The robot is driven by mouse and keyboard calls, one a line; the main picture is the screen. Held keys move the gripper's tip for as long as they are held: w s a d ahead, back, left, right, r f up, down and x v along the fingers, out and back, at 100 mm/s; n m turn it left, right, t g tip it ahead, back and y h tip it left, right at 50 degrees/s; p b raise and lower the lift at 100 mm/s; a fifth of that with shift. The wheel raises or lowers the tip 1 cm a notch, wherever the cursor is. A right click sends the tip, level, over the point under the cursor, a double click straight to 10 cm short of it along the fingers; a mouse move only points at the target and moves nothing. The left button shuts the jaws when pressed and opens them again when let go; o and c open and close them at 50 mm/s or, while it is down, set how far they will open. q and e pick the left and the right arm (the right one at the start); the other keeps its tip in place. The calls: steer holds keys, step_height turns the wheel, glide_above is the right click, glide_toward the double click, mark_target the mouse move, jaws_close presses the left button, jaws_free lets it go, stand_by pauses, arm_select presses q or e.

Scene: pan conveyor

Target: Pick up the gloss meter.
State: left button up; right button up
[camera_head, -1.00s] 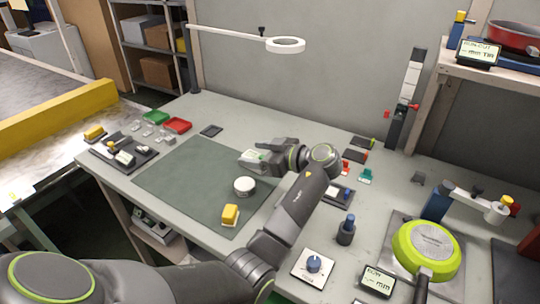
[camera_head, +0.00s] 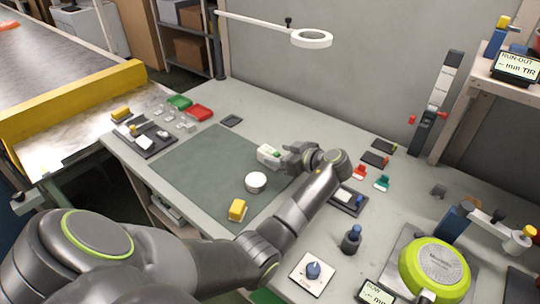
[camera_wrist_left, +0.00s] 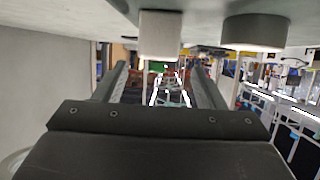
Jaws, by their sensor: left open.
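The gloss meter, which I take to be the small pale box with a green patch (camera_head: 268,154), sits on the far right part of the green mat (camera_head: 190,165). My left gripper (camera_head: 287,158) is low over the table, directly to the right of the box, pointing at it. In the left wrist view the fingers (camera_wrist_left: 160,85) are apart, with the pale block (camera_wrist_left: 160,35) in line with the gap between them. I cannot tell whether they touch it. My right gripper is not in view.
A white round puck (camera_head: 255,182) and a yellow block (camera_head: 237,210) stand on the mat near the box. The puck looks dark in the left wrist view (camera_wrist_left: 255,32). A ring lamp (camera_head: 311,38) hangs above. A green pan (camera_head: 435,268) lies at right.

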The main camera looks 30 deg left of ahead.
arm_select(q)
steer(key=shift+a+f, duration=0.1)
steer(key=shift+a, duration=0.1)
steer(key=shift+w+a+f, duration=0.1)
steer(key=shift+w+a, duration=0.05)
steer(key=shift+a, duration=0.15)
steer(key=p+x, duration=0.1)
steer(key=x, duration=0.2)
steer(key=shift+w+a+f, duration=0.15)
steer(key=shift+a+f+p, duration=0.3)
steer(key=shift+a, duration=0.1)
